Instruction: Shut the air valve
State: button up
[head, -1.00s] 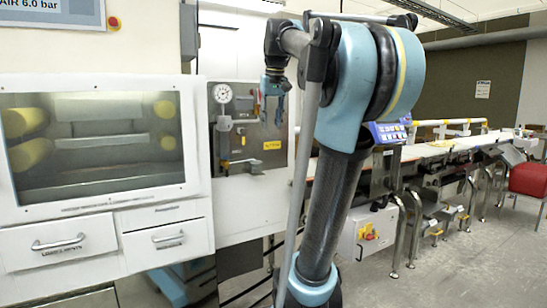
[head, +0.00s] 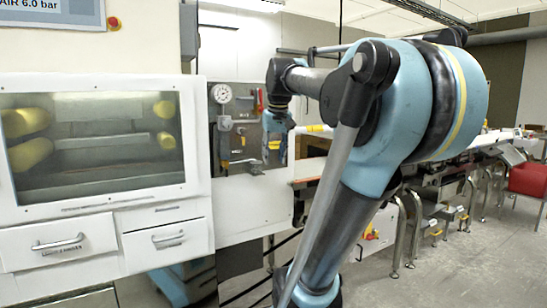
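The air panel (head: 243,137) is a grey plate on the white cabinet, with a round pressure gauge (head: 222,93) at its upper left. A grey fitting (head: 224,123) sits below the gauge. A small upright red part (head: 257,102) shows at the panel's upper right and looks like the valve handle; its exact position is too small to tell. My gripper (head: 279,122) is just right of the red part in the picture, in front of the panel's right side. Its fingers are seen at an angle and small, so their opening is unclear. I cannot tell whether it touches anything.
A white cabinet with a window (head: 92,140) and drawers stands at the left. A sign (head: 52,12) hangs above it. The conveyor (head: 465,148) runs back at the right, partly hidden by my arm. A red chair (head: 528,180) stands at the far right. Some floor is free there.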

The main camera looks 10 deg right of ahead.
jog(key=shift+w, duration=0.1)
jog(key=c, duration=0.8)
jog(key=w+r+m+y, duration=0.1)
jog(key=w, duration=0.1)
jog(key=w+r+m+y, duration=0.1)
jog(key=w+y, duration=0.1)
jog(key=w+a+r+y, duration=0.1)
jog(key=w, duration=0.1)
jog(key=shift+w+m, duration=0.1)
jog(key=shift+m, duration=0.3)
grip_shut()
jog(key=m+t+y, duration=0.4)
jog(key=t+y, duration=0.1)
jog(key=y, duration=0.2)
send_near(261, 100)
notch_tip(261, 100, down, 6)
jog(key=s+d, duration=0.1)
jog(key=s, duration=0.1)
jog(key=w+d+r+t+y, duration=0.2)
jog(key=d+r+t+y, duration=0.1)
jog(key=d+r, duration=0.4)
jog(key=s+a+f+x, duration=0.1)
jog(key=f+x, duration=0.1)
jog(key=x, duration=1)
jog(key=shift+s+a+m, duration=0.15)
jog(key=shift+m, duration=0.15)
